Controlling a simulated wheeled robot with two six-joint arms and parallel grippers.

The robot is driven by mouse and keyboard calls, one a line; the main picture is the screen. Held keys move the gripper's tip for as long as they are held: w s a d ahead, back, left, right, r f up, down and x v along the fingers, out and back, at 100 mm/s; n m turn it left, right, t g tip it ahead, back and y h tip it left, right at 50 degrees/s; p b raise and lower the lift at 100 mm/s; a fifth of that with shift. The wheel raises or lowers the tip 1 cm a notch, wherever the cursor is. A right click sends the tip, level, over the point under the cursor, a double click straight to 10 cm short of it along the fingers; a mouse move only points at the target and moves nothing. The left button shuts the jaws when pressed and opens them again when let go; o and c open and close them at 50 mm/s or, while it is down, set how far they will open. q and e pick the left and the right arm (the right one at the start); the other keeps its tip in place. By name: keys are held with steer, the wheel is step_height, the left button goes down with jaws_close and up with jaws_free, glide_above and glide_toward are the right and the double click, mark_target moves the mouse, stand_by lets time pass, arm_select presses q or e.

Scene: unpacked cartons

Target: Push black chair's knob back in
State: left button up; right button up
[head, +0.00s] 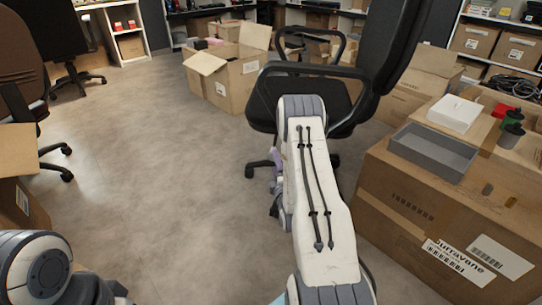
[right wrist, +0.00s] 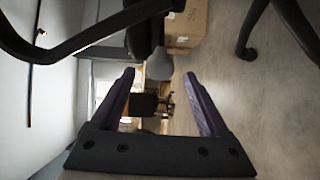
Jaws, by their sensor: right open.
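The black chair (head: 388,45) stands in the upper middle of the head view, with its backrest to the right and its armrests over the seat. My right arm reaches out to the chair and covers part of its seat and base. My right gripper (head: 279,160) shows only as a bit of purple finger beside the arm, below the seat. In the right wrist view my right gripper (right wrist: 160,75) is open, with nothing between its purple fingers. Black chair parts (right wrist: 90,30) cross the top left of that view. I cannot make out the knob in either view. My left gripper is out of sight.
A large carton (head: 395,205) with a grey tray (head: 433,150) and a white box (head: 455,113) on it stands at the right. An open carton (head: 235,80) is behind the chair. A brown chair (head: 22,75) is at the left. The floor between is clear.

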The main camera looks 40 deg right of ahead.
steer(key=b+x, duration=0.2)
steer(key=x, duration=0.5)
steer(key=shift+w+f, duration=0.1)
steer(key=shift+w+d, duration=0.2)
steer(key=shift+w, duration=0.2)
steer(key=shift+c, duration=0.3)
